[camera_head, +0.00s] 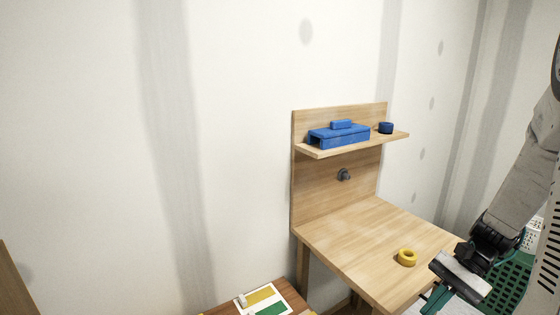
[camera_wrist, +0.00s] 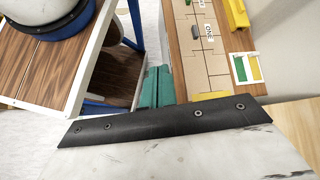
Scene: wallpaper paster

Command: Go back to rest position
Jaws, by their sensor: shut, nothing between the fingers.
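My gripper (camera_head: 432,300) is at the lower right of the head view, in front of the wooden table's near right corner. Its teal fingers also show in the wrist view (camera_wrist: 157,86), close together with nothing between them. In the head view it is apart from the yellow ring (camera_head: 407,258) that lies on the wooden table (camera_head: 350,240). My arm comes down to it from the right edge. A pale plate with a dark screwed strip hides the lower part of the wrist view.
A shelf (camera_head: 398,136) above the table holds a blue block-like object (camera_head: 340,136) and a dark blue ring (camera_head: 386,128). A grey knob (camera_head: 344,175) is on the backboard. A green perforated crate (camera_head: 508,284) stands behind my gripper. A white-framed cart (camera_wrist: 92,60) is at left in the wrist view.

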